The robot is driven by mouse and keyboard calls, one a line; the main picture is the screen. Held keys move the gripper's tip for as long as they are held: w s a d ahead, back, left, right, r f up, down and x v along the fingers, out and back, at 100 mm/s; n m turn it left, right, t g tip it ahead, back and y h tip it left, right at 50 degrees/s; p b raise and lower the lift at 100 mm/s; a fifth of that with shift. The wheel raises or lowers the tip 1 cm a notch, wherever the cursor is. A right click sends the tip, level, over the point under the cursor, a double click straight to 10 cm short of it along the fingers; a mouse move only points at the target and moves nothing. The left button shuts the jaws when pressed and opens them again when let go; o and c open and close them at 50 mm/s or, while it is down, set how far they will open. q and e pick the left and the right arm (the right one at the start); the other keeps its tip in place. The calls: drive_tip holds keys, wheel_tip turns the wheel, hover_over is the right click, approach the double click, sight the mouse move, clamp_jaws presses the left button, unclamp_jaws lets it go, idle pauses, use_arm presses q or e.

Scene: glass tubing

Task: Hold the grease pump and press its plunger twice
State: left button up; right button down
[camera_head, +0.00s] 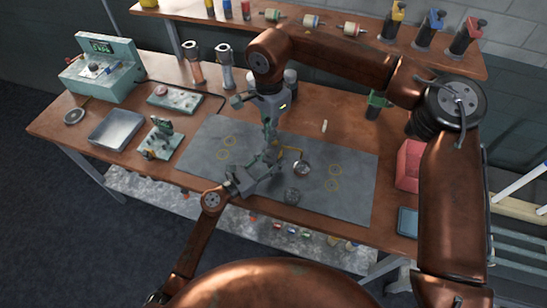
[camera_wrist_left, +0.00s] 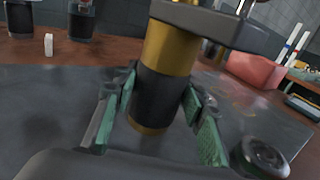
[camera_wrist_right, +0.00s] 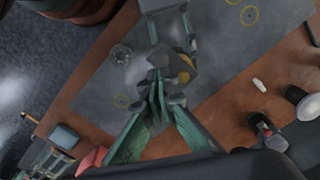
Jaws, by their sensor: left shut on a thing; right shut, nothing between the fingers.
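The grease pump (camera_wrist_left: 165,75) has a gold and black barrel and a dark block at its top. It stands about upright over the grey mat (camera_head: 345,200). My left gripper (camera_head: 268,163) is shut around its barrel, with green-padded fingers on both sides in the left wrist view (camera_wrist_left: 160,110). My right gripper (camera_head: 268,128) points down from above with its fingers shut and empty. In the right wrist view its tips (camera_wrist_right: 160,88) overlap the pump's dark top (camera_wrist_right: 180,65). The plunger is hidden behind them, and I cannot tell whether they touch it.
A metal tray (camera_head: 117,130) and a teal machine (camera_head: 102,70) are at left. A red bin (camera_head: 409,165) is at right. The mat's right part is clear.

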sight(270, 152)
drive_tip(key=shift+f, duration=1.95)
drive_tip(key=shift+f, duration=0.1)
drive_tip(key=shift+f, duration=0.7)
drive_tip(key=shift+f, duration=0.6)
drive_tip(key=shift+r, duration=0.8)
drive_tip(key=shift+f, duration=0.1)
